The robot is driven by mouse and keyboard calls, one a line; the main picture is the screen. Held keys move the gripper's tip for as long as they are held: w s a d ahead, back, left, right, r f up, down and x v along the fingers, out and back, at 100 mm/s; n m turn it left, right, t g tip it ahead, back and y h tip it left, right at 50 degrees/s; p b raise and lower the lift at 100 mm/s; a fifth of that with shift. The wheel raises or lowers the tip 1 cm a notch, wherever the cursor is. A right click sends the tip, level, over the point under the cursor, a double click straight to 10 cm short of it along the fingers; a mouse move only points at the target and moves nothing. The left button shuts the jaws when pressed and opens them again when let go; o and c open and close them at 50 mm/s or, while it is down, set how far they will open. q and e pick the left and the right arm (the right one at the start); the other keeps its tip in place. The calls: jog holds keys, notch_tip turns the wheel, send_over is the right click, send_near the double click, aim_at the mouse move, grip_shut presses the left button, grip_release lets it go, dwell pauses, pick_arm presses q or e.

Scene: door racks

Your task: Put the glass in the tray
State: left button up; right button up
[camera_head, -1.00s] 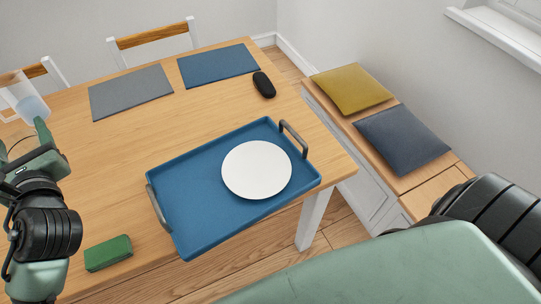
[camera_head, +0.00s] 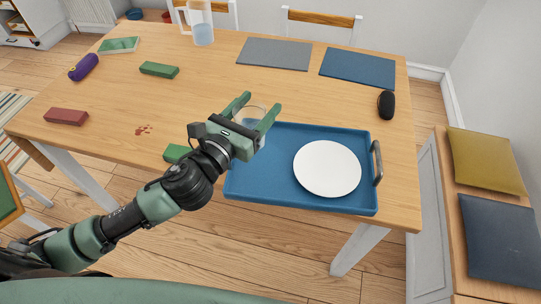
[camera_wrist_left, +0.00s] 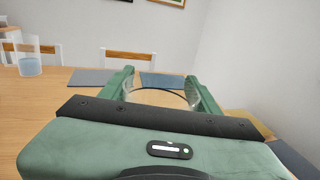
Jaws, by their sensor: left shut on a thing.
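My left gripper (camera_head: 260,103) is shut on a clear glass (camera_head: 251,117). It holds the glass at the back-left corner of the blue tray (camera_head: 262,188); the exact height is hard to tell. In the left wrist view the glass (camera_wrist_left: 160,97) shows as a clear rim between the fingers (camera_wrist_left: 159,78). The tray lies on the table's front right part. A white plate (camera_head: 327,168) lies on its right side, and the left side looks bare. The tray's left handle is hidden behind my gripper. My right gripper is not in view.
A jug with bluish liquid (camera_head: 202,28) stands at the table's back. Grey (camera_head: 274,54) and blue (camera_head: 357,68) mats lie at the back. A black case (camera_head: 386,104) lies at right. A green block (camera_head: 176,153) is partly behind my arm. Several other items lie at left.

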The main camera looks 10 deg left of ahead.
pick_arm(q)
jog(key=shift+d+f+b, duration=0.1)
jog(key=shift+f+b, duration=2.75)
jog(key=shift+f, duration=5.45)
jog(key=shift+f, duration=0.1)
jog(key=shift+f, duration=0.15)
jog(key=o, duration=1.6)
jog(key=shift+c, duration=0.2)
